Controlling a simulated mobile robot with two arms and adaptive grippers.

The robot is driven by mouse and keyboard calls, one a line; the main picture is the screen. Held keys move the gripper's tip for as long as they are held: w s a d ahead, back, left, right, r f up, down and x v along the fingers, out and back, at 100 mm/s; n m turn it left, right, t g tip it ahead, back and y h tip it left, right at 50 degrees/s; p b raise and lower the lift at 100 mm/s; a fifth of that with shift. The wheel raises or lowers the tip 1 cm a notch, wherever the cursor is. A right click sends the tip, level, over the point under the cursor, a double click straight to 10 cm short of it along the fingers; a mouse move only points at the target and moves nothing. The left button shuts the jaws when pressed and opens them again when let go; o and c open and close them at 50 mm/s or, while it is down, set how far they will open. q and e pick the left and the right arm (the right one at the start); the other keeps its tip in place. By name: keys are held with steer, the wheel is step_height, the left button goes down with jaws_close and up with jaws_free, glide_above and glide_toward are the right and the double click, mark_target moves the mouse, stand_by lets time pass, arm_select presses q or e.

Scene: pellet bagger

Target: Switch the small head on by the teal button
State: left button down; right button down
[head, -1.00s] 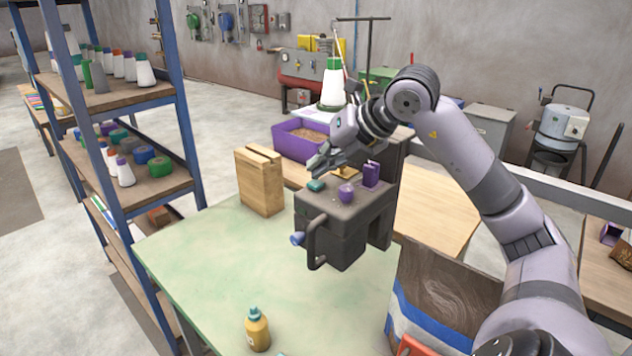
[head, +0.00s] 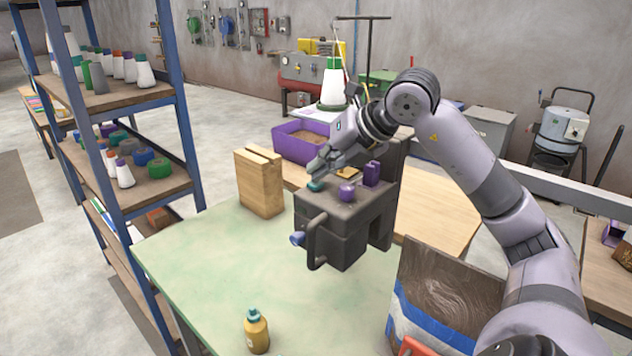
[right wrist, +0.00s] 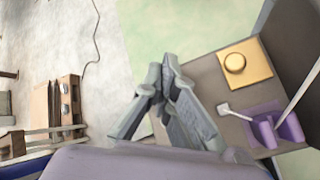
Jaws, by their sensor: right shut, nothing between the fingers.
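The small head is a dark grey machine (head: 345,225) on the green table, with a handle and a blue-tipped knob on its front. The teal button (head: 314,185) is at the left of its top. A purple knob (head: 347,193) and a purple block (head: 371,173) are to its right. My right gripper (head: 317,172) is shut and empty, pointing down with its fingertips right over the teal button. I cannot tell whether they touch it. In the right wrist view the shut fingers (right wrist: 163,82) show, and the teal button does not. My left gripper is out of view.
A wooden block (head: 259,182) stands left of the machine. A yellow bottle (head: 256,330) stands at the table's front. A bag with a blue band (head: 440,305) is at the right front, near my right arm. The green table between is clear.

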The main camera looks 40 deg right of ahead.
steer(key=shift+r+p, duration=0.75)
steer(key=shift+r, duration=0.15)
step_height(320, 180, up, 6)
steer(key=p, duration=0.4)
steer(key=shift+p, duration=0.35)
steer(key=shift+f, duration=0.1)
